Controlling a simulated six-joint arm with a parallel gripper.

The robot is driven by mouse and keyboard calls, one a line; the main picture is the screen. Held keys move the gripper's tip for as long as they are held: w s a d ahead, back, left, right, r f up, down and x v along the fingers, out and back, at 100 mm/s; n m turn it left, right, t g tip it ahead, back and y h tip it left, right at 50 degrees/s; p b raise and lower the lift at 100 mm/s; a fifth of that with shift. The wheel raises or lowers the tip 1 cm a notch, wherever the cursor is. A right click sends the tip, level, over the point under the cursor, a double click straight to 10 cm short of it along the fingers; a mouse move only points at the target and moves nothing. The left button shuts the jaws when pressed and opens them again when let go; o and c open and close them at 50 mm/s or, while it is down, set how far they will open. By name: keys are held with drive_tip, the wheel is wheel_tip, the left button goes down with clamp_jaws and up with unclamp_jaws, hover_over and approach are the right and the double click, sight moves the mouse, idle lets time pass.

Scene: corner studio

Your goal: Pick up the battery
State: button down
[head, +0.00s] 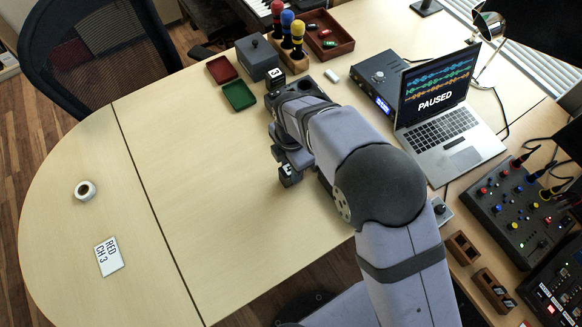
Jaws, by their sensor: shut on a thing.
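My gripper (286,165) is in the middle of the head view, over the pale desk, with my arm reaching in from the lower right. It is shut on a small dark block, the battery (290,177), which shows at the lower end of the jaws. Its markings are too small to read, and my wrist hides part of the grip. I cannot tell whether the block touches the desk.
A red tray (222,69), a green tray (239,96) and a grey box (257,58) stand behind. A laptop (437,110) is at right. A card reading "RED CH 3" (109,257) and a tape roll (85,191) lie left. The desk between is clear.

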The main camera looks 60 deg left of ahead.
wheel_tip(320, 180, up, 10)
drive_tip(key=shift+f+b, duration=0.1)
drive_tip(key=shift+b, duration=0.8)
